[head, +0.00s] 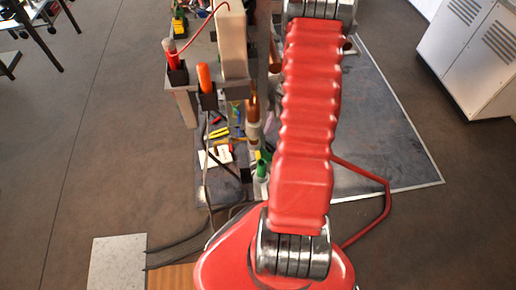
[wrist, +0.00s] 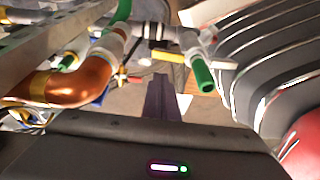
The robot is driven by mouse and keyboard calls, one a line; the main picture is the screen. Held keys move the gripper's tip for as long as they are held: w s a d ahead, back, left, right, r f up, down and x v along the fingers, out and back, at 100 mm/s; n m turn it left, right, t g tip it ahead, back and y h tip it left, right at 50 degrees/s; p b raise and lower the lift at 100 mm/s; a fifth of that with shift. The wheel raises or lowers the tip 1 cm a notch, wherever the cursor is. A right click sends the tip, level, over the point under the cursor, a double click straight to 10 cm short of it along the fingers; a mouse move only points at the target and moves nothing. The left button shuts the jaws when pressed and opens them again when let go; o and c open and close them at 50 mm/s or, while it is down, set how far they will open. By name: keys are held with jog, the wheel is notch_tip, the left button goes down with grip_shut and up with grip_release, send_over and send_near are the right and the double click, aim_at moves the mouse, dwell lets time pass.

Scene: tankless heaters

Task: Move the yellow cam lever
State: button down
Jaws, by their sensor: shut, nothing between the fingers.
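In the wrist view, my gripper (wrist: 161,82) shows as dark, closed fingers pointing up the picture, with nothing between them. A short yellow bar (wrist: 168,56) lies just beyond the fingertips, beside a grey pipe fitting (wrist: 192,42). It may be the yellow cam lever, but I cannot tell for sure. It appears apart from the fingers. A green handle or cap (wrist: 202,76) hangs from the fitting to the right of the fingers. In the head view my red arm covers part of the work area, and the gripper is hidden.
A copper elbow pipe (wrist: 85,82) is close on the left in the wrist view. In the head view, a rack holds an orange-handled tool (head: 204,77), and small tools (head: 219,132) lie below.

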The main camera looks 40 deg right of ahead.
jog(key=shift+w+a, duration=0.15)
jog(key=shift+w, duration=0.05)
send_over(258, 155)
jog(key=d, duration=0.1)
notch_tip(258, 155, down, 12)
jog(key=shift+s+r, duration=0.1)
jog(key=shift+r, duration=0.05)
jog(key=shift+s+f, duration=0.1)
jog(key=shift+f, duration=0.8)
